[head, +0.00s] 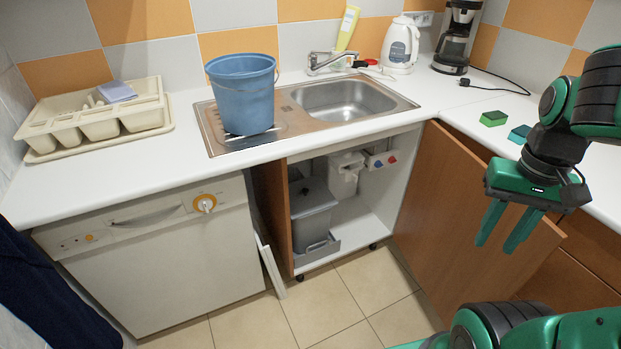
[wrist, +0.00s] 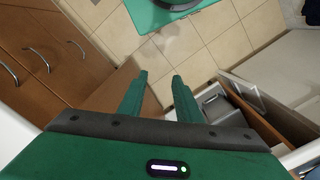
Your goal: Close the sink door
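The sink cabinet under the counter stands open, with its interior (head: 360,212) in view in the head view. A wide brown wooden door (head: 455,205) is swung out to the right of the opening. My gripper (head: 494,244) is open and empty, fingers pointing down, in front of the door's upper right part in the head view; I cannot tell whether it touches. In the wrist view my gripper's fingers (wrist: 158,80) are apart, with brown wood (wrist: 140,100) showing between and beside them.
A grey bin (head: 313,215) stands inside the cabinet. A narrow brown panel (head: 270,205) and a white strip (head: 270,268) are at its left, beside the dishwasher (head: 160,255). Drawers with handles (wrist: 45,58) lie left in the wrist view. Tiled floor (head: 345,290) before the cabinet is clear.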

